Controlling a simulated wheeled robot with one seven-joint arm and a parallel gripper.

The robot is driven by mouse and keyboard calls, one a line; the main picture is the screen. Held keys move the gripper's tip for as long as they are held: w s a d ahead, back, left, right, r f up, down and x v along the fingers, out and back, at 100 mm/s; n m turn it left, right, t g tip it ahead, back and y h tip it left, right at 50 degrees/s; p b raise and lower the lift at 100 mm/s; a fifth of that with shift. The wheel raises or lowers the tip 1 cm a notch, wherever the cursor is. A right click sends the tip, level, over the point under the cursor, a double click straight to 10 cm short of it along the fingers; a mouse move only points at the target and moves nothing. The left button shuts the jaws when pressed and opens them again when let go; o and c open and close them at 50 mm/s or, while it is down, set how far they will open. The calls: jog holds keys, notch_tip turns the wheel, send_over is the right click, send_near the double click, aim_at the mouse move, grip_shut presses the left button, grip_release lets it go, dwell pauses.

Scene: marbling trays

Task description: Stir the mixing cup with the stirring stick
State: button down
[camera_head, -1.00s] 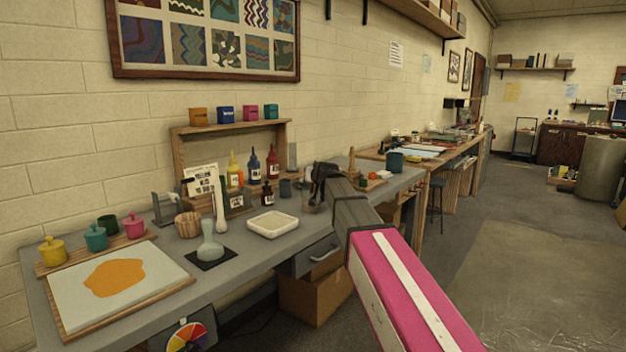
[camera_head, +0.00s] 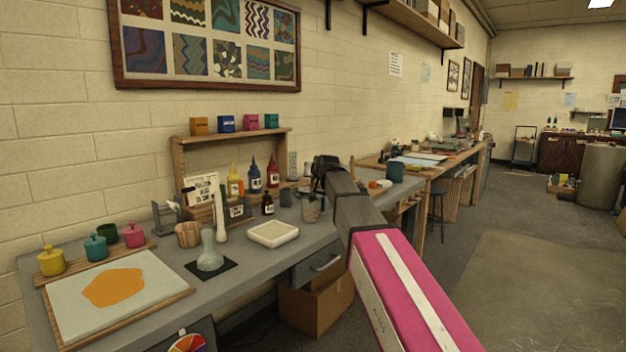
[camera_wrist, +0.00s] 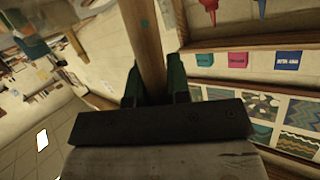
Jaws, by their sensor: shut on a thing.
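My gripper (camera_head: 321,178) hangs over the grey workbench, at the far end of my arm in the head view. In the wrist view my gripper (camera_wrist: 155,78) has its green fingers shut on the wooden stirring stick (camera_wrist: 143,35), which runs up out of that picture.
A white tray (camera_head: 252,236), a small dark bottle (camera_head: 268,206) and a dark cup (camera_head: 286,198) stand left of the cup. A wooden rack (camera_head: 182,160) with colour bottles is behind. A teal mug (camera_head: 395,172) stands to the right, beyond my arm.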

jog(key=shift+r, duration=1.95)
dwell(0.3)
